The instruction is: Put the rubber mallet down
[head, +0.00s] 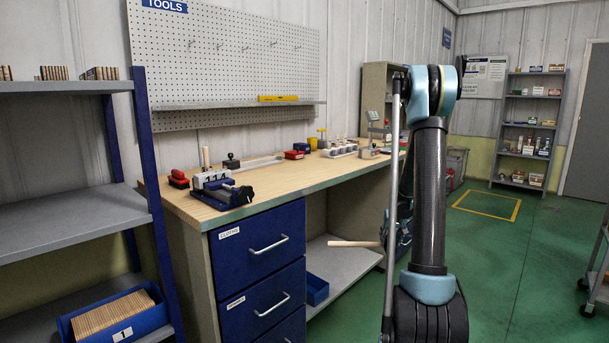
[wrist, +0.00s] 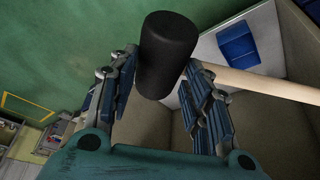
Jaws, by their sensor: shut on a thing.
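The rubber mallet shows in the wrist view as a black cylindrical head (wrist: 167,55) with a pale wooden handle (wrist: 262,84) running out to the right. My gripper (wrist: 163,75) is shut on the mallet, with a blue-padded finger on each side of the head. In the head view the mallet's handle (head: 353,244) sticks out level to the left, in front of the workbench's open lower shelf. The black head and most of my gripper are hidden behind my arm there.
The wooden bench top (head: 283,173) has a vise (head: 222,189), red items and jars, with some bare wood between them. A blue bin (head: 317,289) sits on the grey lower shelf (head: 345,262). A shelf rack (head: 75,215) stands at left; green floor is open at right.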

